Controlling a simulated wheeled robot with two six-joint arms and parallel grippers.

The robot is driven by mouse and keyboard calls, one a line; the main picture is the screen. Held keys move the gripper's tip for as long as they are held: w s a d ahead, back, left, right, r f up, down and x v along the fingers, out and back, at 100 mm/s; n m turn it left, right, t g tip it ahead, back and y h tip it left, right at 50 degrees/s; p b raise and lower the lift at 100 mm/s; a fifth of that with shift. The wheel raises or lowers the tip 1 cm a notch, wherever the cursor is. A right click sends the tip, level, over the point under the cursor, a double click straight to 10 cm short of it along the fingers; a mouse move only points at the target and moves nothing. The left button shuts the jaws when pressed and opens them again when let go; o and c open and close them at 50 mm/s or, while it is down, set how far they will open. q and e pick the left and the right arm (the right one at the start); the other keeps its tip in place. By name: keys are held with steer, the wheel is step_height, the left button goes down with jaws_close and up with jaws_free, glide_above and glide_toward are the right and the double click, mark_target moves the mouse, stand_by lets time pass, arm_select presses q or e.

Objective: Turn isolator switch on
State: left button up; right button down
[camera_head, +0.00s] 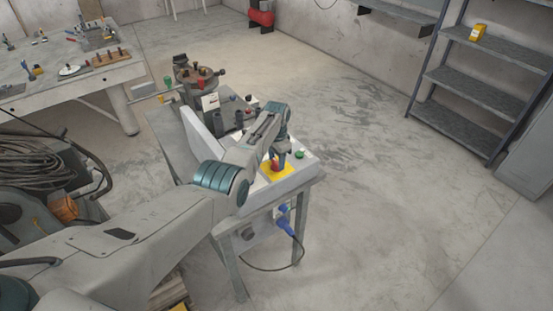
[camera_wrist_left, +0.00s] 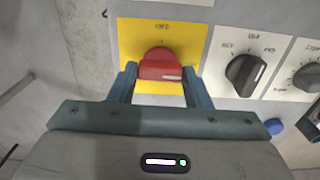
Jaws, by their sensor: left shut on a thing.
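The isolator switch is a red rotary knob (camera_wrist_left: 160,66) on a yellow plate (camera_wrist_left: 130,40) of a light control panel. In the left wrist view its grip bar lies roughly level across the picture, with a pale mark near its right end. My left gripper (camera_wrist_left: 161,84) is shut on the red knob, one finger at each end of the bar. In the head view the left gripper (camera_head: 278,158) reaches down to the knob over the yellow plate (camera_head: 289,169), hiding part of it. My right gripper is not in view.
A black selector knob (camera_wrist_left: 245,74) and another dark knob (camera_wrist_left: 308,77) sit right of the yellow plate. A blue button (camera_wrist_left: 276,126) is below them. A green button (camera_head: 299,155) shows on the panel. A blue plug (camera_head: 286,226) with a cable hangs below. Open floor lies right.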

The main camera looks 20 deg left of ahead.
mark_target(277, 161)
arm_select(q)
steer(key=o, duration=1)
steer(key=shift+r, duration=0.1)
step_height(277, 161, up, 11)
steer(key=b, duration=0.2)
